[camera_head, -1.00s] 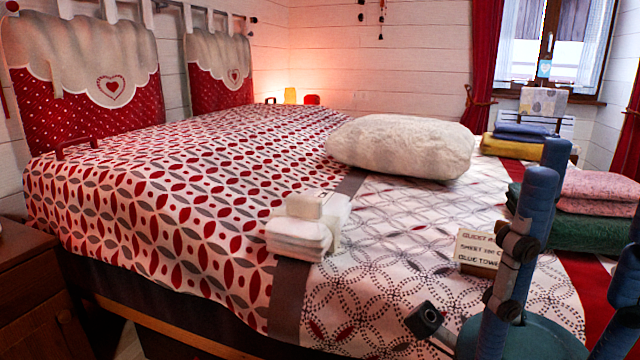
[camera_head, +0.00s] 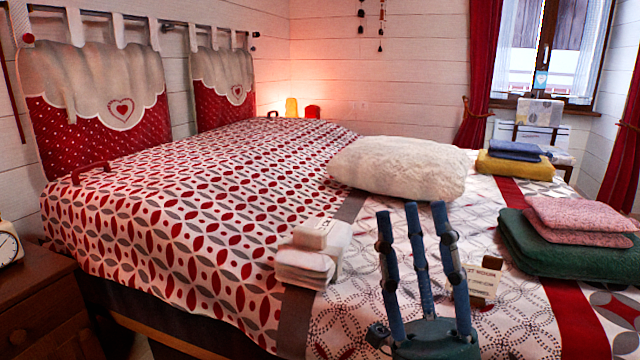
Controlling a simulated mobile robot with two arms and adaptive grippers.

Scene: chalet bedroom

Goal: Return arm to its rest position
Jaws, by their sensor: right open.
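My right gripper (camera_head: 418,225) rises from the bottom of the view, right of centre. Its blue fingers point up, stand apart and hold nothing. It is in front of the bed (camera_head: 190,215), and its fingers cover part of the bedspread. A small sign card (camera_head: 486,281) with lettering stands on the bed just right of the fingers, partly hidden by one of them. A stack of folded white towels (camera_head: 305,268) with a small white block (camera_head: 315,234) on top lies left of the gripper, apart from it. My left gripper is out of view.
A white pillow (camera_head: 398,167) lies behind the fingers. Pink towels (camera_head: 580,212) on a green folded blanket (camera_head: 560,250) lie at right. Blue (camera_head: 516,150) and yellow (camera_head: 515,167) folded cloths lie farther back. A wooden nightstand (camera_head: 40,300) with a clock (camera_head: 8,243) stands at left.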

